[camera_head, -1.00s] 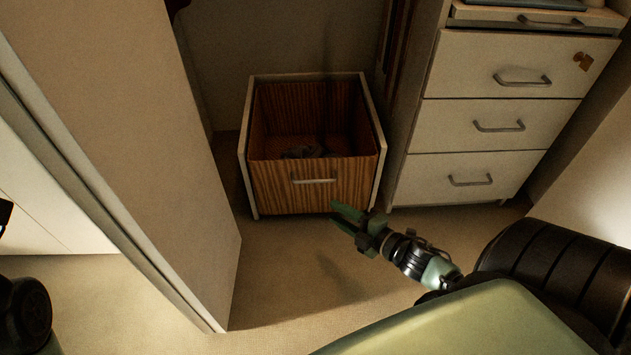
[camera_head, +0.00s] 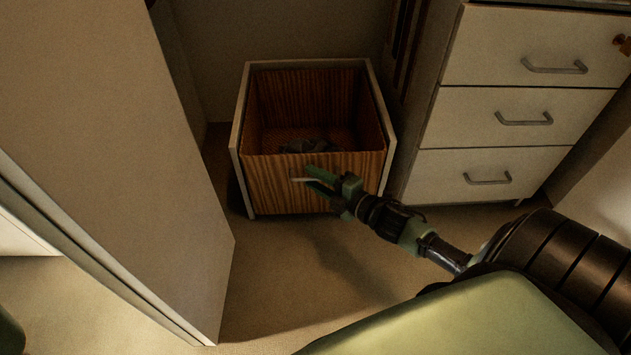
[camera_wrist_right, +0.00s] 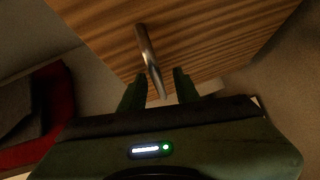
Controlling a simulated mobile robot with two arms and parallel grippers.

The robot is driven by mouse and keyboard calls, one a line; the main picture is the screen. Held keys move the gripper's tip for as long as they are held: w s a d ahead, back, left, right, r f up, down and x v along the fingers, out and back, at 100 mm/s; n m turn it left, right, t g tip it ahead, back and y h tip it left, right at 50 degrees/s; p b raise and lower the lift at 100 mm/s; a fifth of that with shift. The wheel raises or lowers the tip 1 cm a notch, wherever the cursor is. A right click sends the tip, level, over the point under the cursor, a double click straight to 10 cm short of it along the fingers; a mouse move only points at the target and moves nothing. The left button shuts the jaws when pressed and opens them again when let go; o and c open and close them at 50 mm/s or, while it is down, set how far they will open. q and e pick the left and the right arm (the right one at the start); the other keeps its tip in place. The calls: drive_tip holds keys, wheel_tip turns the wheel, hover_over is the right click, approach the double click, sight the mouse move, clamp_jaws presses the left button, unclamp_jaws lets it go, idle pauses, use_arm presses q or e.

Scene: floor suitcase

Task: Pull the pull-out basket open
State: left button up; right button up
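The pull-out basket (camera_head: 265,185) is a wood-grain box front with a metal bar handle (camera_wrist_right: 150,60), set in an open-topped pale frame (camera_head: 238,140). Some dark grey items (camera_head: 305,146) lie inside it. My right gripper (camera_head: 309,181) is at the basket's front, its fingers hiding most of the handle in the head view. In the right wrist view the fingers (camera_wrist_right: 157,82) are apart, and the lower end of the bar reaches between their tips. I see no clear contact with either finger. My left gripper is out of view.
A pale drawer cabinet (camera_head: 515,85) with metal handles stands to the right. A tall pale panel (camera_head: 120,170) stands at the left. Bare carpet (camera_head: 290,270) lies in front of the basket. A red-edged dark thing (camera_wrist_right: 50,110) shows in the wrist view.

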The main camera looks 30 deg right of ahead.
clamp_jaws()
idle(1.5)
